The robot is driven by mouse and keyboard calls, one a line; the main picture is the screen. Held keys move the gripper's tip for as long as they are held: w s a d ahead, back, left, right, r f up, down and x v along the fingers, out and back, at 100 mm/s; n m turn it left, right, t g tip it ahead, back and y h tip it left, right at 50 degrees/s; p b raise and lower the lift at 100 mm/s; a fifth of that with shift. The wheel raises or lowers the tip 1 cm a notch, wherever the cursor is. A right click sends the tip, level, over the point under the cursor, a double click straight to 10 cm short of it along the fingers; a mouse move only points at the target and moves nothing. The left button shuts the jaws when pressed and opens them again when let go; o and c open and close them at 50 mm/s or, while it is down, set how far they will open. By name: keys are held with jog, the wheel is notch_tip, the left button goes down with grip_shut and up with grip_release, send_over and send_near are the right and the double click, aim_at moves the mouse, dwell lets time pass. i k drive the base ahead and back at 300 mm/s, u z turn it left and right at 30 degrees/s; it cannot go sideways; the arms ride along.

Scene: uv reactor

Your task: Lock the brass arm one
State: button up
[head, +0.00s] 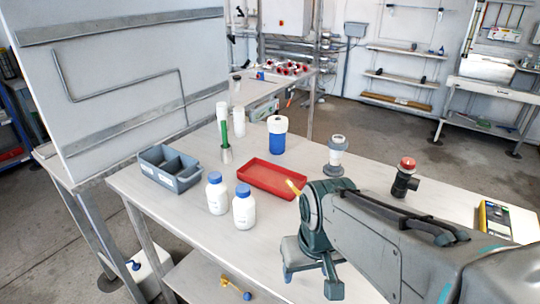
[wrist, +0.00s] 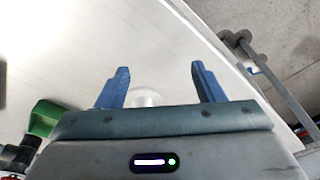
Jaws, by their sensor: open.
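A brass-yellow arm (head: 233,287) with a blue end shows low in the head view, below the front edge of the table; whether it is locked cannot be told. My gripper (head: 310,280) is to its right, in front of the table edge, with its fingers apart. In the wrist view my gripper (wrist: 160,68) shows two blue fingers spread wide with nothing held. A pale round thing (wrist: 147,97) is partly hidden behind the gripper body there. A grey fitting with a blue part (wrist: 252,58) sits beyond the right finger, too unclear to name.
The table (head: 190,240) holds a red tray (head: 272,178), a grey divided bin (head: 170,168), two white bottles with blue caps (head: 216,193), (head: 244,208), a blue and white jar (head: 277,135) and a red-topped fitting (head: 405,178). A white panel (head: 125,80) stands at left.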

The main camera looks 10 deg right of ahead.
aim_at(290, 184)
jog(key=k, duration=0.95)
jog(key=u, duration=0.7)
jog(key=i, duration=0.75)
jog(key=z, duration=1)
